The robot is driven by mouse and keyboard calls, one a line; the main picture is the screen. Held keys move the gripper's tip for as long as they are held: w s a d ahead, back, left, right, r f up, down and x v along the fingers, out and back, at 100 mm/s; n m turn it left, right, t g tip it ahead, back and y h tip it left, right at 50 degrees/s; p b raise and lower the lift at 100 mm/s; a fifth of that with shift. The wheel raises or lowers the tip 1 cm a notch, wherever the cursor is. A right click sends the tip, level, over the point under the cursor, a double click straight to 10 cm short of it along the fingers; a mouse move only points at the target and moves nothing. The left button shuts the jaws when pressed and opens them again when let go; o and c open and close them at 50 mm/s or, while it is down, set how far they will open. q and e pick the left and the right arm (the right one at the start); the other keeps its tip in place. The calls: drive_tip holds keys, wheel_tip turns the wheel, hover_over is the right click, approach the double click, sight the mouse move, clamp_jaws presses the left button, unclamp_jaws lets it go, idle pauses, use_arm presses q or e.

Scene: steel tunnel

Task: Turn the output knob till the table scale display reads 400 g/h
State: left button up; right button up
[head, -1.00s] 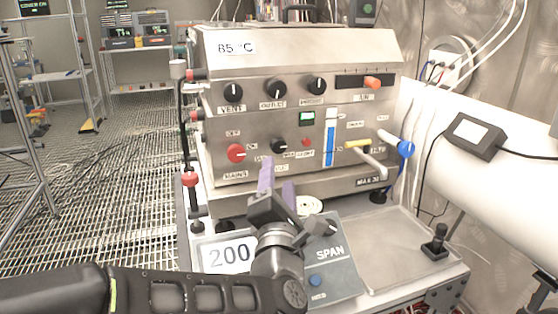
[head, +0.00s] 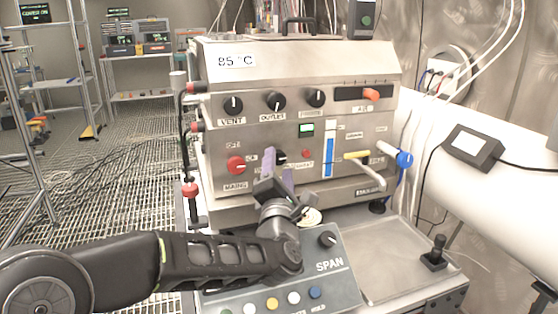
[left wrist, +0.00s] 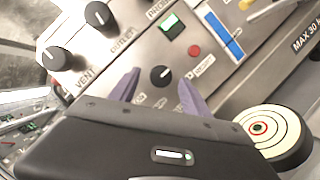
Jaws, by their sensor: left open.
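A small black knob with a white pointer line (left wrist: 161,75) is on the steel front panel, between a green-lit switch and my fingers' base in the left wrist view. Its label is not clearly readable. My left gripper (left wrist: 160,84) is open, with purple fingers on either side of this knob; contact cannot be told. In the head view my left gripper (head: 276,170) partly covers the knob (head: 280,155). The table scale (head: 335,280), a grey console marked SPAN, stands below. Its number display is hidden behind my left arm. My right gripper is not in view.
The panel also carries a red MAINS knob (head: 236,165), a row of black knobs above including OUTLET (head: 275,101), and a blue level gauge (head: 328,156).

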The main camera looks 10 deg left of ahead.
sight(277, 156)
use_arm(q)
drive_tip(key=shift+x, duration=1.3)
drive_tip(key=shift+f, duration=0.1)
drive_tip(key=shift+c, duration=0.6)
clamp_jaws()
